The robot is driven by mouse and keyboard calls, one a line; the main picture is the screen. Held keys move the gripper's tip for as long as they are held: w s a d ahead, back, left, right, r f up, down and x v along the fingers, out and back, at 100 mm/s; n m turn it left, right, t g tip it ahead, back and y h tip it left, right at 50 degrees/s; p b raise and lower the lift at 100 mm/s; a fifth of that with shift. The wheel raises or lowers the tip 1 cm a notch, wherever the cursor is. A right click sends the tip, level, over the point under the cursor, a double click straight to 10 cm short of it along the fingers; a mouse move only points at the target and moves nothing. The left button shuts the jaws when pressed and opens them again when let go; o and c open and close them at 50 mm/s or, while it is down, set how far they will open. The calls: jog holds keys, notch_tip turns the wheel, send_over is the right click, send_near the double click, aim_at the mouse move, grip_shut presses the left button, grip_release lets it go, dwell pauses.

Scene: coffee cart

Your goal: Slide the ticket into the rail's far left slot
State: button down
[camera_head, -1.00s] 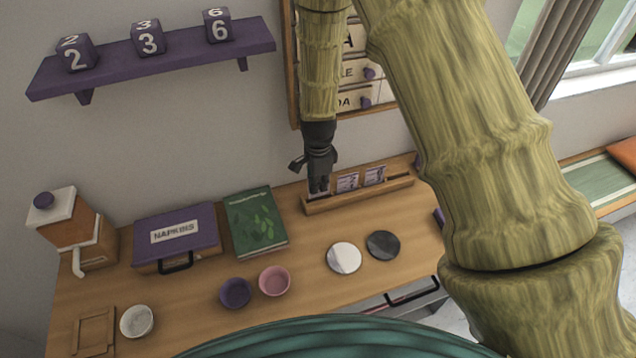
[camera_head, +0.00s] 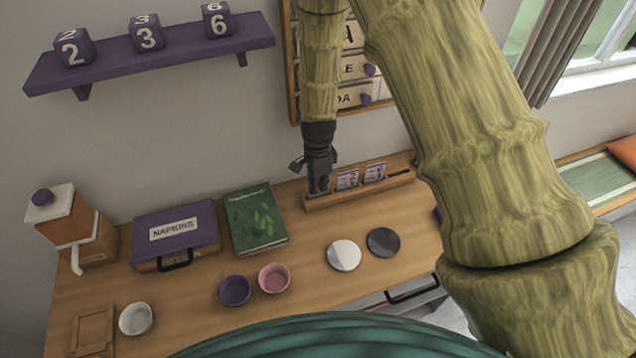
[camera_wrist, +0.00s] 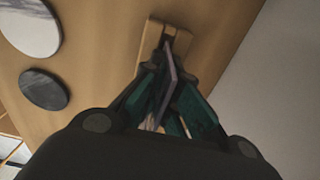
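The wooden rail (camera_head: 362,193) stands on the counter near the wall, and one end shows in the wrist view (camera_wrist: 150,42). Two printed tickets, a middle one (camera_head: 347,180) and a right one (camera_head: 375,172), stand upright in it. My gripper (camera_head: 318,190) is over the rail's left end, pointing down. In the wrist view its teal fingers (camera_wrist: 172,92) close on a thin pale ticket (camera_wrist: 171,66), seen nearly edge-on and in line with the rail's groove. The ticket's lower edge is hard to see, so I cannot tell how deep it sits.
A green book (camera_head: 256,220) and a purple napkin box (camera_head: 176,233) lie left of the rail. A white disc (camera_head: 344,255) and a dark disc (camera_head: 383,242) lie in front. Purple (camera_head: 235,291) and pink (camera_head: 274,279) bowls stand nearer. The wall is close behind.

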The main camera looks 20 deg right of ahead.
jog(key=shift+f+b, duration=0.35)
jog(key=shift+f, duration=0.5)
dwell(0.5)
jog(key=c, duration=2.1)
grip_release()
jog(key=o, duration=0.5)
jog(key=shift+o, duration=0.2)
jog(key=shift+r, duration=0.1)
notch_tip(320, 180, up, 12)
jog(key=shift+f, duration=0.1)
jog(key=shift+s, duration=0.1)
